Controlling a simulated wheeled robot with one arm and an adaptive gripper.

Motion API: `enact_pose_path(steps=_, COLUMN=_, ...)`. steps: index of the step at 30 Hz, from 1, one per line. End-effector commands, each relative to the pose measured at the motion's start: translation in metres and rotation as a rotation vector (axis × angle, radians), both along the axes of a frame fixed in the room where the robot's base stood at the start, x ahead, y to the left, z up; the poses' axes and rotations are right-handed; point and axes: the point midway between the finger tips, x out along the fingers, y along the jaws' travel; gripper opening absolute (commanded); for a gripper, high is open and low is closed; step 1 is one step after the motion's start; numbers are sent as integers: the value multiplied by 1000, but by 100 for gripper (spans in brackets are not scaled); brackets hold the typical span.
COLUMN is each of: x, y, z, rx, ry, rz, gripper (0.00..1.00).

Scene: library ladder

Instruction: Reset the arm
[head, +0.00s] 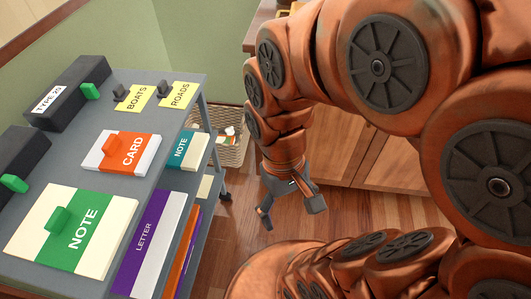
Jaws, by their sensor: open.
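My arm is copper-coloured and arches across the right half of the head view. My gripper (288,216) hangs from its end, pointing down above the wooden floor. Its grey fingers are spread apart, with nothing between them. It is to the right of the grey cart and apart from it.
A grey cart (122,192) on the left carries a NOTE box (70,231), a CARD box (123,152), yellow BOATS and ROADS cards and black boxes. A wicker basket (232,154) stands behind it. Wooden cabinets (350,152) stand behind my arm. Floor (245,240) below the gripper is clear.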

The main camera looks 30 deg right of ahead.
Motion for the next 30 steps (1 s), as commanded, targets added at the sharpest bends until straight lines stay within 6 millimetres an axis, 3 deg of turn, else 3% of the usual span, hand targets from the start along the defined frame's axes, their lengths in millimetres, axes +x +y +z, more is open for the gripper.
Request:
enact_pose_path(steps=11, x=0, y=0, z=0, rx=1, ry=0, rz=-1, gripper=88)
enact_pose_path(steps=23, x=0, y=0, z=73, rx=0, ry=-27, rz=-3, gripper=88)
enact_pose_path(steps=30, x=0, y=0, z=134, rx=-1, ry=-51, rz=-4, gripper=88)
